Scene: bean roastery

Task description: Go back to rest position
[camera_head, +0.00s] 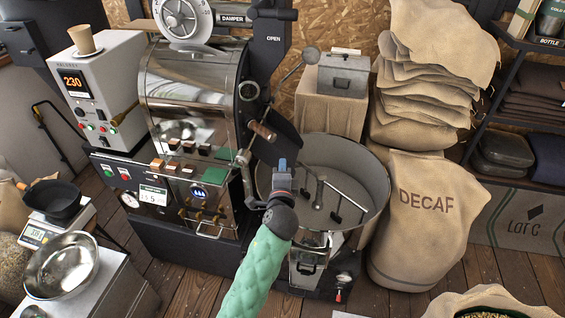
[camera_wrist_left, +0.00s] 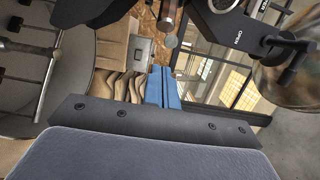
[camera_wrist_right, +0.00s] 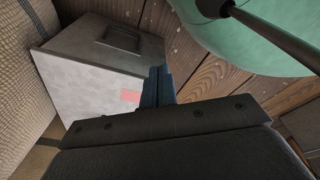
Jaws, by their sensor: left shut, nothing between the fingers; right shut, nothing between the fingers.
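My left gripper (camera_head: 281,172) is in the head view, at the end of a green-sleeved arm that comes up from the bottom. It is in front of the roaster (camera_head: 195,100) and appears over the left part of the round cooling tray (camera_head: 378,205). In the left wrist view its blue fingers (camera_wrist_left: 162,88) are together with nothing between them. My right gripper (camera_wrist_right: 155,88) shows in the right wrist view, its blue fingers also together and empty. A light box with a dark handle (camera_wrist_right: 85,75) is beyond it. I cannot make out the right gripper in the head view.
A DECAF sack (camera_head: 425,235) stands right of the cooling tray. A metal bowl (camera_head: 62,265) and a scale with a black pan (camera_head: 55,203) are at the left. Shelves (camera_head: 520,110) stand at the right. Wooden floor (camera_head: 500,262) shows between the sack and the shelves.

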